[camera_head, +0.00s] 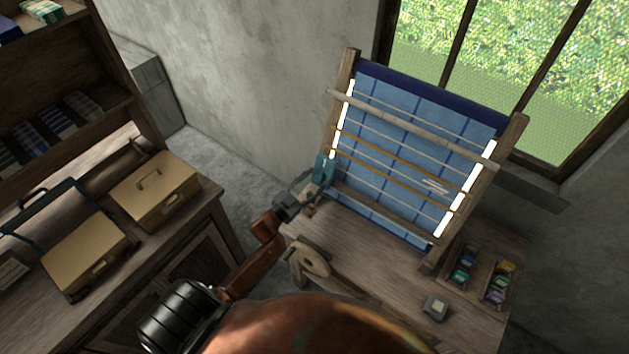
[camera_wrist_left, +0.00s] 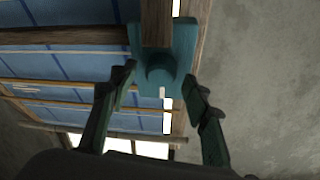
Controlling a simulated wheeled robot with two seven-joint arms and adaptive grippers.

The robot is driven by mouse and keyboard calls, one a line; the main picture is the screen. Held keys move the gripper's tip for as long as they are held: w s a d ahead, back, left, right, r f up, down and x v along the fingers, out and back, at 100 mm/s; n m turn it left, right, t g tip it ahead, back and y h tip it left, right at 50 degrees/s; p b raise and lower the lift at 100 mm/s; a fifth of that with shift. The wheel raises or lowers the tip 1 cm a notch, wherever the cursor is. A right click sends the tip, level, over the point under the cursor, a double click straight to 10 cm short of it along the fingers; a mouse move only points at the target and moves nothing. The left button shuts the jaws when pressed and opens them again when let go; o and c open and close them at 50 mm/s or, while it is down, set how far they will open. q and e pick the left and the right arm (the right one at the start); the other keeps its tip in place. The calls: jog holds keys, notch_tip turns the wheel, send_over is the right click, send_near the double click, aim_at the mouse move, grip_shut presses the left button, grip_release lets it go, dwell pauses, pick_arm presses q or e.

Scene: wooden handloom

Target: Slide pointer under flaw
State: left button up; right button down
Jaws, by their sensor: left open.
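The teal pointer (camera_head: 325,167) sits at the left post of the loom (camera_head: 515,130), at the left end of its crossbars. The flaw (camera_head: 434,186), a patch of short white lines, shows on the blue cloth (camera_head: 385,150) toward the right, well away from the pointer. My left gripper (camera_head: 312,187) is at the pointer. In the left wrist view, the pointer (camera_wrist_left: 165,45) has a rounded knob between the fingertips of my left gripper (camera_wrist_left: 159,75). The fingers are open on either side of it; contact is unclear. My right gripper is out of view.
A wooden tool (camera_head: 312,262) lies on the loom's table, left of a small grey block (camera_head: 435,307). A tray (camera_head: 468,289) of coloured spools stands at the right. Tan boxes (camera_head: 153,190) are on the left cabinet. The cloth front looks clear between pointer and flaw.

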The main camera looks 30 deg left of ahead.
pick_arm(q)
jog(key=shift+c, duration=0.2)
grip_shut()
dwell(0.4)
